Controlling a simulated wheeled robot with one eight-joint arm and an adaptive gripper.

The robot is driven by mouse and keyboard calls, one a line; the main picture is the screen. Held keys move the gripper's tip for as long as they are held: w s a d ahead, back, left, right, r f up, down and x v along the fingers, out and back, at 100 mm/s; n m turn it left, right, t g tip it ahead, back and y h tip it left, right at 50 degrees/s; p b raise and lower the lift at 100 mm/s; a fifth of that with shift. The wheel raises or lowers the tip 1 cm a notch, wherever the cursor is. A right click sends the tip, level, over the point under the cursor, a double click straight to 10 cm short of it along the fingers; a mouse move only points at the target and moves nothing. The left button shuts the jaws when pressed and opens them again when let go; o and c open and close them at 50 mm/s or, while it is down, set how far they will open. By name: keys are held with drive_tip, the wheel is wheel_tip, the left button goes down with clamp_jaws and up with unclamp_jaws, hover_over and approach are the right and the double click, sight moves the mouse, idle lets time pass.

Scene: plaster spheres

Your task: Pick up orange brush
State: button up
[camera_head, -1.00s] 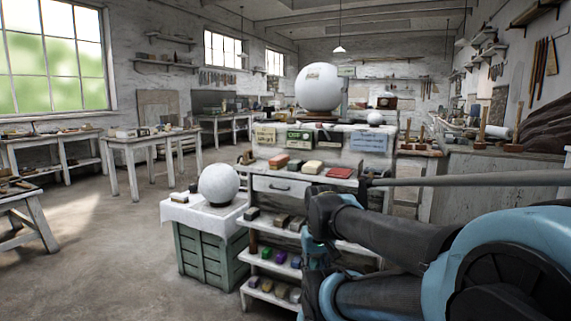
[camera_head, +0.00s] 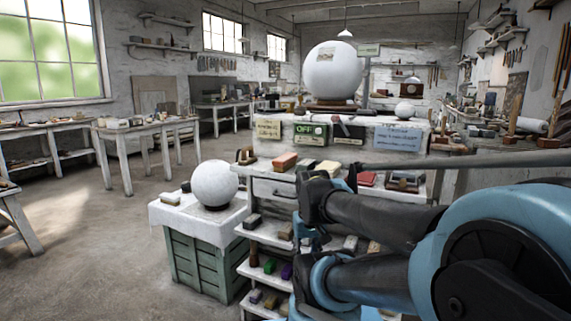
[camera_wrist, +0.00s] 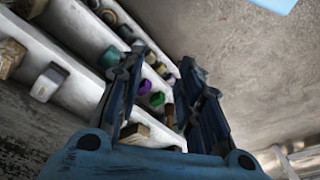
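An orange block-shaped brush (camera_head: 284,161) lies on the top of the white shelf unit in the head view, left of my arm. It stands clear of my arm there. My gripper (camera_wrist: 164,62) is open in the wrist view, with its two fingers apart and no object clearly held. I cannot pick out the orange brush in the wrist view.
A white sphere (camera_head: 214,184) sits on a cloth-covered green crate (camera_head: 195,262) left of the shelf unit. A large sphere (camera_head: 335,75) stands on the counter behind, above hanging signs (camera_head: 311,134). Red and dark items lie right of my wrist. Floor at the left is free.

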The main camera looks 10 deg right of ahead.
drive_tip(key=shift+o, duration=0.3)
drive_tip(key=shift+a, duration=0.15)
drive_tip(key=o, duration=0.5)
drive_tip(key=shift+s+r, duration=0.2)
drive_tip(key=shift+r, duration=0.05)
drive_tip(key=shift+o, duration=1)
drive_tip(key=w+r+m, duration=0.1)
drive_tip(key=w+r, duration=0.4)
drive_tip(key=r, duration=0.3)
drive_tip(key=shift+r, duration=0.25)
wheel_tip(320, 180, up, 28)
drive_tip(key=m+g, duration=0.2)
drive_tip(key=m, duration=0.4)
hover_over(285, 156)
drive_tip(key=f, duration=1.1)
drive_tip(key=shift+w+d+f, duration=0.15)
drive_tip(key=shift+d+f, duration=0.1)
drive_tip(key=shift+f, duration=0.05)
drive_tip(key=shift+s+a+f, duration=0.1)
drive_tip(key=shift+s+f, duration=0.1)
drive_tip(key=shift+f, duration=1.25)
drive_tip(key=shift+s+a+f, duration=0.1)
drive_tip(key=shift+s+f, duration=0.05)
drive_tip(key=shift+f, duration=1.25)
